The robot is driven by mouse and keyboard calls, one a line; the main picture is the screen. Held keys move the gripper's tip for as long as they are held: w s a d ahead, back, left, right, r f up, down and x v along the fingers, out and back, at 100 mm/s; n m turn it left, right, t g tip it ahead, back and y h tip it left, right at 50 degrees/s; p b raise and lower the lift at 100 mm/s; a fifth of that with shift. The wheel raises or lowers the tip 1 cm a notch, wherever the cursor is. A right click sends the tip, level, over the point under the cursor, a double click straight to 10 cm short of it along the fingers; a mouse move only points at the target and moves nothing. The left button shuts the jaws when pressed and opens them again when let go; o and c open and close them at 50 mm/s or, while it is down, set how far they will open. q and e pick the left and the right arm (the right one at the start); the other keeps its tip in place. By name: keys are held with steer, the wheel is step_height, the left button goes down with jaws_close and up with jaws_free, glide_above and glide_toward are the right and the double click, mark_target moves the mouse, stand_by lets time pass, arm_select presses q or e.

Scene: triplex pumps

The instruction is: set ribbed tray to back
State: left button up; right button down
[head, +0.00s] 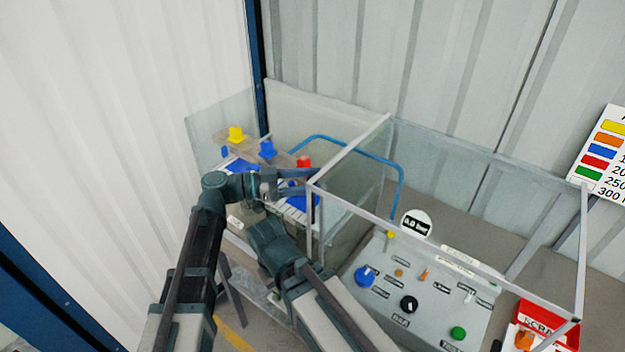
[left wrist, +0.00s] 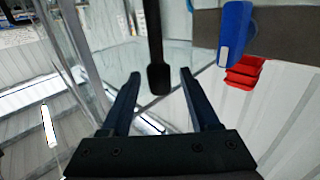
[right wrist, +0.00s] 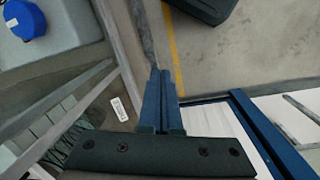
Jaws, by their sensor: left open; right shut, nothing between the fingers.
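A pale striped surface (head: 291,212) with blue patches lies in the glass-walled bay in the head view, partly hidden by my arms; it may be the ribbed tray, but I cannot tell for sure. My left gripper (head: 310,181) reaches over it near the glass corner, open and empty. In the left wrist view, my left gripper (left wrist: 160,73) has its fingers apart, with a dark paddle-ended rod (left wrist: 157,78) showing between them. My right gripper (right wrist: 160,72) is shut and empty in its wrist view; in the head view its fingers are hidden. A grey ribbed surface (right wrist: 62,130) shows at left there.
Yellow (head: 236,134), blue (head: 267,149) and red (head: 304,161) pieces stand along the bay's back. A glass wall (head: 350,190) with a metal frame separates the bay from a control panel (head: 385,315) with knobs. A red scrap bin (head: 548,325) stands at right.

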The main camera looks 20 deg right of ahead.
arm_select(q)
jaws_close()
stand_by(0.4)
stand_by(1.1)
